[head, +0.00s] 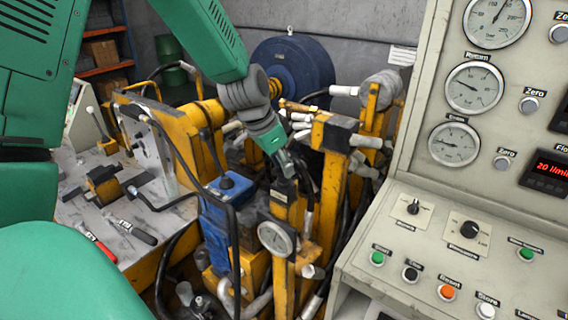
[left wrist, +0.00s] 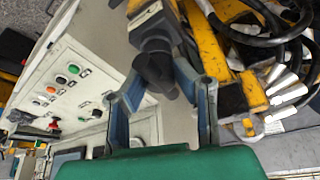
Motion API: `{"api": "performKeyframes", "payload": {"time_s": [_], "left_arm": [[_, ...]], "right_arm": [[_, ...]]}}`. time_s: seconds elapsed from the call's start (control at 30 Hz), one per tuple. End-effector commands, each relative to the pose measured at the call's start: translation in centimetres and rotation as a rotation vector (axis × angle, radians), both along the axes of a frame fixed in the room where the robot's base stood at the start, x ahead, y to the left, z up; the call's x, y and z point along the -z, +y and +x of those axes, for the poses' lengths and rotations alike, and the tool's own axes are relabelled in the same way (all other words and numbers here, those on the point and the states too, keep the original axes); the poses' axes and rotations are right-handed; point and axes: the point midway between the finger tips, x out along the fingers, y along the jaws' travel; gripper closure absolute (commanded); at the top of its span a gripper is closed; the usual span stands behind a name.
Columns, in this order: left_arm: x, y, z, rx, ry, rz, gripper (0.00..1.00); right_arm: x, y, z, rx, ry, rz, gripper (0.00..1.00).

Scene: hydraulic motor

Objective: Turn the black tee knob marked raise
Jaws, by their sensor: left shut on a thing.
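My left arm reaches down from the top in the head view, and my left gripper (head: 297,176) is at the upper end of a yellow post beside a round gauge (head: 276,238). The left wrist view shows the gripper (left wrist: 163,82) with its two blue-grey fingers on either side of a black knob (left wrist: 155,68), shut on it. The knob sits on a dark block at the end of a yellow part. In the head view the knob is mostly hidden by the gripper, and no raise marking is legible. My right gripper is in neither view.
A grey control panel (head: 450,220) with gauges, buttons and dials stands close on the right. Yellow frames, black hoses and white-tipped handles crowd around the gripper. A blue box (head: 228,187) is just left of it. A metal bench (head: 150,205) with tools is at left.

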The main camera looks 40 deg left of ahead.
Motion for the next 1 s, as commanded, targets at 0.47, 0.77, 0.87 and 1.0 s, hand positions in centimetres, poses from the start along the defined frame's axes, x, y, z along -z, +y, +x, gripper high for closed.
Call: {"api": "performKeyframes", "payload": {"time_s": [0.47, 0.77, 0.87, 1.0], "left_arm": [[-0.1, 0.1, 0.1, 0.001, -0.005, 0.001, 0.56], [-3.7, 0.5, -1.1, 0.0, -0.01, 0.002, 0.56], [-6.0, 0.8, -2.0, 0.0, -0.012, 0.003, 0.56], [-8.8, 1.2, -3.2, 0.001, -0.009, 0.003, 0.56]], "right_arm": [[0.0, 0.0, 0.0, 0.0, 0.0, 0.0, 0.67], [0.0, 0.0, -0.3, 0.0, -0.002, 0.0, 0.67], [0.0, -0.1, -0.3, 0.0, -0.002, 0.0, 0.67], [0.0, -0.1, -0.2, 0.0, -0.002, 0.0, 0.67]]}}
